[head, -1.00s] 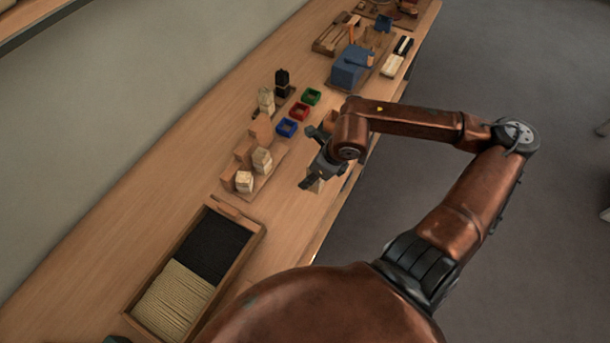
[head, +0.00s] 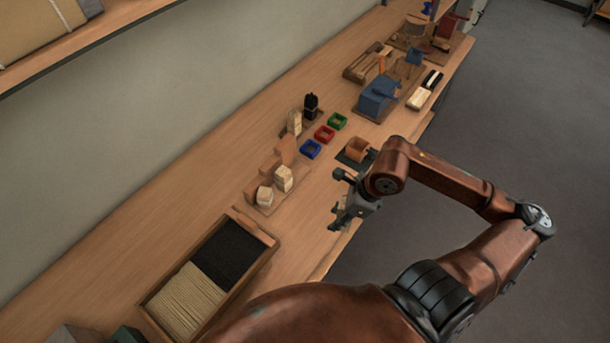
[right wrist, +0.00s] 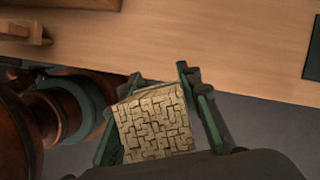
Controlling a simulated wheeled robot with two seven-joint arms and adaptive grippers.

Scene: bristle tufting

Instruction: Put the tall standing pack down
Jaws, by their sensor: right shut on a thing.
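In the right wrist view a pale tan pack (right wrist: 155,125) with a dark maze-like pattern sits between the green fingers of my right gripper (right wrist: 150,95). The gripper is shut on it. In the head view my right gripper (head: 343,208) is near the front edge of the workbench; the held pack is mostly hidden there. In the wrist view the pack shows against the grey floor, just off the bench edge. Similar pale packs, a front one (head: 264,195), a second (head: 284,178) and a farther one (head: 294,122), stand on the bench. My left gripper is not in view.
A wooden tray (head: 268,262) with black and pale bristles lies at the near end of the bench (head: 200,180). Blue (head: 310,149), red (head: 324,134) and green (head: 337,122) bins stand beyond the packs. An orange box (head: 357,149) sits close to my right arm.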

